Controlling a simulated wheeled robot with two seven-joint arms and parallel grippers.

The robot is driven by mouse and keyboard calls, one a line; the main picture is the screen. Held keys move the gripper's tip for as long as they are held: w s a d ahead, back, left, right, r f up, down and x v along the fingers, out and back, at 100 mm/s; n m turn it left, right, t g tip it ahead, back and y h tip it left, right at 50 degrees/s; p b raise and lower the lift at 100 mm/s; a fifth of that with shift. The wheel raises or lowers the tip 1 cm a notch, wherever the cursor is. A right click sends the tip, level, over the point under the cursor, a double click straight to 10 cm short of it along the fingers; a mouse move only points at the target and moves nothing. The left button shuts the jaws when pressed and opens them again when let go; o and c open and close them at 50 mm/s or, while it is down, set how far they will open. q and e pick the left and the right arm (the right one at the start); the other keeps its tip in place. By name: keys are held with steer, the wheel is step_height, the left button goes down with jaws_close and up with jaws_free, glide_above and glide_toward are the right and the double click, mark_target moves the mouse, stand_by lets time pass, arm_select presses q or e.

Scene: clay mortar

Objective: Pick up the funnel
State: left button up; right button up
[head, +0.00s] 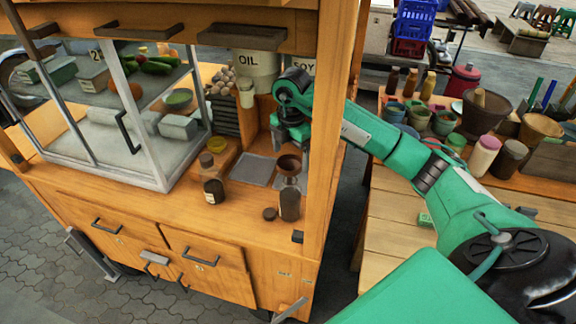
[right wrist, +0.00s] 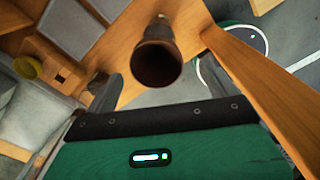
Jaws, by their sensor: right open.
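The funnel (head: 289,164) is brown and sits upright in the neck of a dark bottle (head: 289,203) on the cart's wooden counter. In the right wrist view the funnel's round, dark mouth (right wrist: 157,66) lies between my two fingers, with space on both sides. My right gripper (head: 291,148) is open and points down just above the funnel, empty. The funnel's lower part is mostly hidden inside the bottle neck. My left gripper is not in view.
A second dark bottle (head: 213,188) and a small dark cap (head: 269,214) stand nearby. A wooden post (head: 334,110) rises just right of my gripper. A glass case (head: 120,105) stands left. Jars and bowls crowd the right table (head: 395,240).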

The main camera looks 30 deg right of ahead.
mark_target(290, 162)
steer(key=shift+s+f, duration=0.1)
steer(key=shift+f, duration=0.4)
steer(key=shift+f+p, duration=0.25)
steer(key=shift+p, duration=0.15)
steer(key=f, duration=0.1)
steer(key=f+p, duration=0.1)
steer(key=f, duration=0.1)
steer(key=f+p, duration=0.1)
steer(key=shift+w+f, duration=0.15)
steer(key=shift+w, duration=0.2)
steer(key=shift+f, duration=0.25)
steer(key=c, duration=1.1)
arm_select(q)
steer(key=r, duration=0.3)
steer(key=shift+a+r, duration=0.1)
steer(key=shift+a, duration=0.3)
arm_select(e)
steer(key=shift+r, duration=0.1)
